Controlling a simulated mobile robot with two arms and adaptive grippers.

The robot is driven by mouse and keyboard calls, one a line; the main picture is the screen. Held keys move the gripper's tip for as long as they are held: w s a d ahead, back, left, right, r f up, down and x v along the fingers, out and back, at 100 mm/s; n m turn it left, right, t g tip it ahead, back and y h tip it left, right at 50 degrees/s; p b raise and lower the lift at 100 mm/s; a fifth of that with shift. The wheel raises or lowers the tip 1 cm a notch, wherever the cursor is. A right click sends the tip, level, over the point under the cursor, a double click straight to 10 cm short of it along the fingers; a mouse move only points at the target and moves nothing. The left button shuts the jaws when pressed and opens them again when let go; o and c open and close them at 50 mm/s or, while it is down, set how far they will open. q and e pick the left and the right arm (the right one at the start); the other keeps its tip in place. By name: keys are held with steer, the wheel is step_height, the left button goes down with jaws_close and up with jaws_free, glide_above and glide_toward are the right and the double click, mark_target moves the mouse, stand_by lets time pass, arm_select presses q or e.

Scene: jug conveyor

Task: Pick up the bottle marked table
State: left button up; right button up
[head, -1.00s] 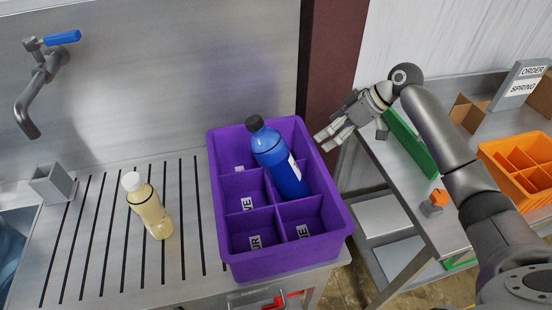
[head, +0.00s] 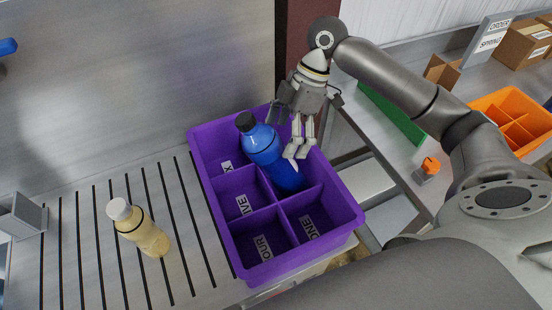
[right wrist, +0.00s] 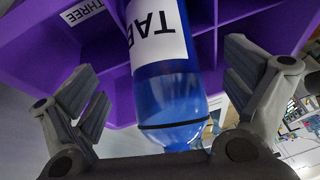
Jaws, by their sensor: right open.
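The blue bottle (head: 270,155) with a black cap stands tilted in the purple divided crate (head: 215,215). In the right wrist view the blue bottle (right wrist: 172,95) carries a white label on which "TAB" can be read; the rest is cut off. My right gripper (head: 299,150) is over the crate, at the right side of the bottle. In the right wrist view its open fingers (right wrist: 165,70) are spread on either side of the bottle, with gaps showing. My left gripper is not in view.
A pale yellow bottle (head: 140,230) with a white cap is on the slotted steel counter (head: 80,260) left of the crate. Crate compartments bear number labels. At the right, a workbench holds an orange bin (head: 515,115) and cardboard boxes (head: 525,42).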

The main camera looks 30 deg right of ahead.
steer(key=p+x, duration=0.1)
steer(key=x, duration=0.2)
steer(key=shift+s+a+f+p, duration=0.1)
steer(key=shift+a+f+p, duration=0.15)
steer(key=shift+a+p, duration=0.05)
steer(key=shift+a+f, duration=0.1)
steer(key=shift+f, duration=0.25)
steer(key=shift+s+f, duration=0.1)
steer(key=shift+f, duration=0.15)
steer(key=c, duration=1.9)
steer(key=shift+c, duration=0.5)
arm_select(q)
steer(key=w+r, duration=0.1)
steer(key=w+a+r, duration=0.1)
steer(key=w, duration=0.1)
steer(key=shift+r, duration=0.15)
